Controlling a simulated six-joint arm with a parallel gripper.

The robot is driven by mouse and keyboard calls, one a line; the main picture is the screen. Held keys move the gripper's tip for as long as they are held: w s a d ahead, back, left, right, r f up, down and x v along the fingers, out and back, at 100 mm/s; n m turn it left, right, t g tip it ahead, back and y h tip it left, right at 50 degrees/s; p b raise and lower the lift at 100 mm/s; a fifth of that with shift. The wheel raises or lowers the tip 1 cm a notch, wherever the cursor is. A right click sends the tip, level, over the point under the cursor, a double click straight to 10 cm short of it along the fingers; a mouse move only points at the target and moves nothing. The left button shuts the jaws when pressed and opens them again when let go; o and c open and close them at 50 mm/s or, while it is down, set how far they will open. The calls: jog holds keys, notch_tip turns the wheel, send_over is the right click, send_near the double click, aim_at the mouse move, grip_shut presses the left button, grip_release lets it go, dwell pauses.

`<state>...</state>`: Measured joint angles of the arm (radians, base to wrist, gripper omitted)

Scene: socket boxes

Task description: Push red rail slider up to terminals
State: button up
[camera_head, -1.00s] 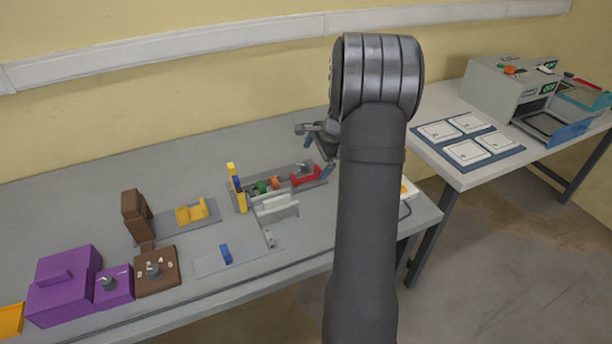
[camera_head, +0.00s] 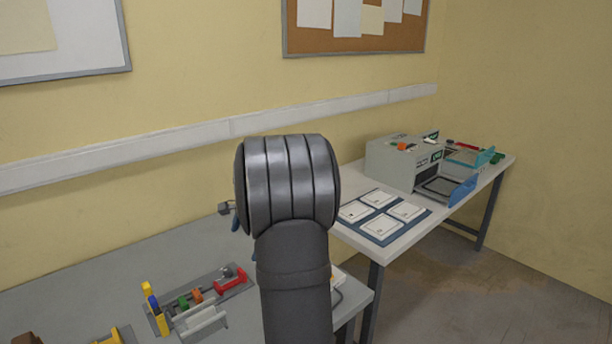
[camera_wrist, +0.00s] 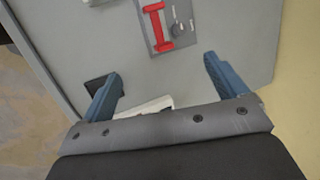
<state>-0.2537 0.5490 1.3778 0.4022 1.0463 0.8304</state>
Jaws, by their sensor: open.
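The red rail slider (camera_head: 230,278) sits at the right end of a grey rail base (camera_head: 237,291) on the bench. Green (camera_head: 184,303) and orange (camera_head: 197,295) blocks, which look like the terminals, stand to its left on the base, with a gap between. In the wrist view the red slider (camera_wrist: 157,27) lies beyond my fingertips, near the top edge, beside a grey knob or lever (camera_wrist: 178,28). My gripper (camera_wrist: 163,80) is open and empty, apart from the slider. In the head view my arm hides most of the gripper; only bits of blue finger show.
A pale grey bracket (camera_head: 200,321) stands in front of the rail, and a yellow-and-blue post (camera_head: 155,308) at its left end. A white object (camera_wrist: 150,106) lies below my fingers in the wrist view. A second table (camera_head: 395,246) holds white plates and a grey machine (camera_head: 398,160).

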jog(key=c, duration=0.7)
jog(key=shift+n, duration=0.5)
jog(key=c, duration=0.4)
jog(key=n, duration=0.3)
jog(key=shift+f, duration=0.1)
jog(key=shift+c, duration=0.2)
jog(key=n+t+h, duration=0.1)
jog(key=n+t, duration=0.1)
jog(key=n, duration=1.2)
send_near(242, 271)
jog(key=x, duration=0.9)
jog(key=shift+a+f, duration=0.1)
jog(key=shift+f, duration=0.1)
grip_shut()
